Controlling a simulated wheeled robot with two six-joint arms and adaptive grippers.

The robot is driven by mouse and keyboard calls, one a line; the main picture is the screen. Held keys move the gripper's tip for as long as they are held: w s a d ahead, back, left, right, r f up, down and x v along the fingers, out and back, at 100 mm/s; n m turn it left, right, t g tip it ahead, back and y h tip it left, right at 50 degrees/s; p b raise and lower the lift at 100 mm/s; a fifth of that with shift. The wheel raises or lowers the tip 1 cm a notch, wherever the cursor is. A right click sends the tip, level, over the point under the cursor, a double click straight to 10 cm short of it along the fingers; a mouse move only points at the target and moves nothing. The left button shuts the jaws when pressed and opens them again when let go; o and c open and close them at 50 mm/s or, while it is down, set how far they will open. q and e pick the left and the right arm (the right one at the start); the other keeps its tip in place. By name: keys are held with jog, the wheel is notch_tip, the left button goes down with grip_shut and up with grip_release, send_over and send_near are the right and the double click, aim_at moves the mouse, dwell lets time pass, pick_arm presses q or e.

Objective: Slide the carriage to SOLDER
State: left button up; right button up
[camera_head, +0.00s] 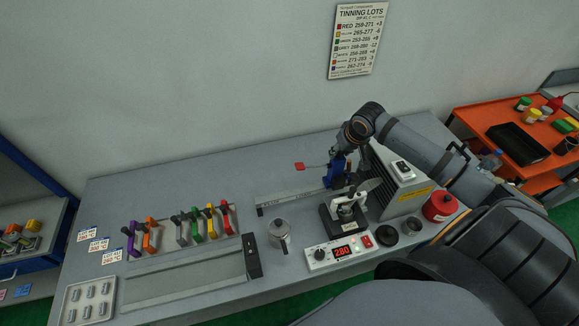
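A low grey rail (285,200) runs along the back middle of the bench. A blue upright part (337,170), which looks like the carriage, stands at the rail's right portion. A thin arm with a red tab (299,166) reaches left from beside it. My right gripper (342,158) points down at the blue part's top, from an arm coming in from the right. Its fingers are small and dark and overlap the blue part, so I cannot tell whether they grip it. No SOLDER lettering is readable. My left gripper is not in view.
A small silver-topped station (344,214) and a controller reading 280 (340,251) stand in front of the rail. A grey vented box (398,185) and a red canister (440,207) are right. A metal cup (279,234) and coloured-handled tools (197,228) are left.

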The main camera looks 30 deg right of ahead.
jog(key=shift+o, duration=0.4)
jog(key=shift+r, duration=3.5)
